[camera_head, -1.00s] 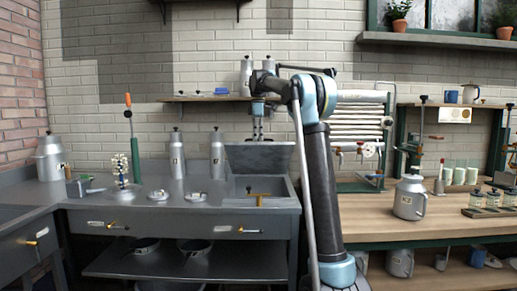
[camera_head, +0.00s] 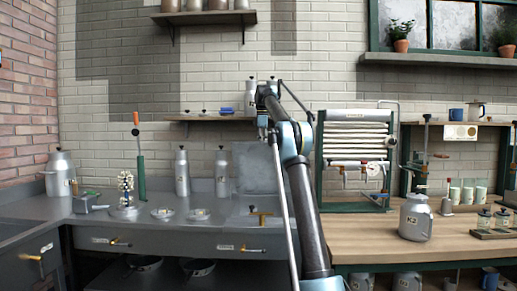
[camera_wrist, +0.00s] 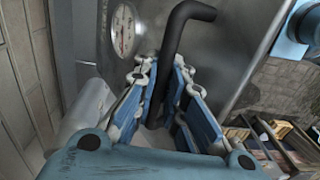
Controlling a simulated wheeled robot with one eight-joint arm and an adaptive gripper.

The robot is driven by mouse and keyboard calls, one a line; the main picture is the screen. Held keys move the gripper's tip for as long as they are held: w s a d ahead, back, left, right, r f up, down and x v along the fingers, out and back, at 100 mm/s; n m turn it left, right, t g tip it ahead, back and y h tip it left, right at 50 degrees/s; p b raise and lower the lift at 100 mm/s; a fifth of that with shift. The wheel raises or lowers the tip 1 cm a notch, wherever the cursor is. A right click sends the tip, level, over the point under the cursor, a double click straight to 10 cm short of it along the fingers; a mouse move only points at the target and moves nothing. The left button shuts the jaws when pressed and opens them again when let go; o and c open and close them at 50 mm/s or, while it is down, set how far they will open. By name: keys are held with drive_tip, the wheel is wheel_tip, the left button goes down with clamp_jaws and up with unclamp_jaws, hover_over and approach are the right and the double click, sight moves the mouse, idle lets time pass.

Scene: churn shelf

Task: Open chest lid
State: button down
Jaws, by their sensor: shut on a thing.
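The chest lid (camera_head: 258,172) is a flat grey metal panel. It stands raised, close to upright, at the back right of the grey counter in the head view. In the wrist view a metal surface (camera_wrist: 225,55) with a round dial fills the upper part. A black bent handle (camera_wrist: 172,48) runs down between the blue finger pads of my gripper (camera_wrist: 160,85), which is shut on it. In the head view my gripper (camera_head: 263,132) is above the lid's top edge, small and partly hidden by my arm. The handle cannot be made out there.
A brass T-shaped fitting (camera_head: 260,213) is in front of the lid. Milk cans (camera_head: 222,172) stand left of it, below a wall shelf (camera_head: 215,118). A white-tubed rack (camera_head: 356,150) and a wooden bench (camera_head: 370,240) with a can labelled K2 (camera_head: 415,217) are on the right.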

drive_tip(key=shift+s+r, duration=0.1)
drive_tip(key=shift+r, duration=0.15)
drive_tip(key=shift+s+a+r, duration=0.1)
drive_tip(key=c, duration=1.7)
unclamp_jaws()
drive_tip(key=shift+s+a+r, duration=0.15)
drive_tip(key=shift+s, duration=0.05)
drive_tip(key=shift+o, duration=0.2)
drive_tip(key=shift+w, duration=0.1)
